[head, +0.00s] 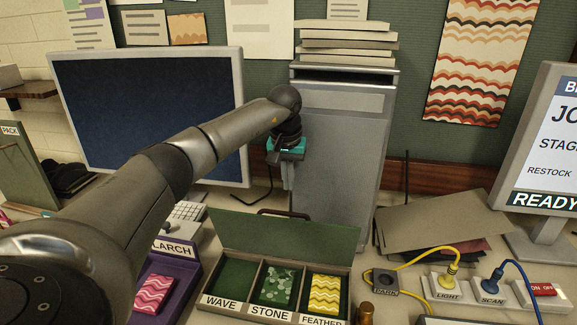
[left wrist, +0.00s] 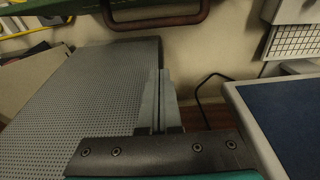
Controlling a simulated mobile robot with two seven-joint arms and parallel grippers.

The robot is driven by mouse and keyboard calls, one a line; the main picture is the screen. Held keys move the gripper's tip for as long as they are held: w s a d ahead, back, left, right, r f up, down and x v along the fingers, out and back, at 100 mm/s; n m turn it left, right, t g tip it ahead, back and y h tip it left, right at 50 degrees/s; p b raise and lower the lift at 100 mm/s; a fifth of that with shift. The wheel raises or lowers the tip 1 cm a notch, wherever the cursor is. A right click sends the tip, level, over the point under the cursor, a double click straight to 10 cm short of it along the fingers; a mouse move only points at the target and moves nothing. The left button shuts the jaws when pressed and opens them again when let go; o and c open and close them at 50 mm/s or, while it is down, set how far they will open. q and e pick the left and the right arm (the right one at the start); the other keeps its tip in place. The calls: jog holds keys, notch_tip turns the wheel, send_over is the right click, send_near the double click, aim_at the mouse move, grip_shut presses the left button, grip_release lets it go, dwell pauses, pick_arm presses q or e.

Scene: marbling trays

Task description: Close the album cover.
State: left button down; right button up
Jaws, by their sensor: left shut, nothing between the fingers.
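The green album has its cover (head: 300,238) standing open and upright along the back edge. A dark handle (head: 284,212) is on the cover's top edge. The tray part (head: 262,313) has compartments labelled WAVE, STONE and FEATHER. WAVE looks empty, STONE holds a speckled green piece and FEATHER a yellow wavy one. My left gripper (head: 289,184) is shut and empty, pointing down, above and behind the cover, in front of the grey cabinet. In the left wrist view, its fingers (left wrist: 160,92) are apart from the handle (left wrist: 160,20) and the green cover edge (left wrist: 75,10). My right gripper is not in view.
The grey cabinet (head: 341,160) stands close behind my left gripper. A monitor (head: 150,105) is at left. A purple LARCH tray (head: 185,270) sits left of the album. Papers (head: 440,225), cabled switches (head: 455,283) and a small brown bottle (head: 366,313) are at right.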

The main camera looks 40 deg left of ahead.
pick_arm(q)
jog(key=shift+s+d+f+p, duration=0.15)
jog(key=shift+s+d+f, duration=0.3)
jog(key=shift+s+f, duration=0.35)
jog(key=shift+s+d+f+p, duration=0.15)
jog(key=shift+s+d+f, duration=0.25)
jog(key=shift+s+f, duration=0.3)
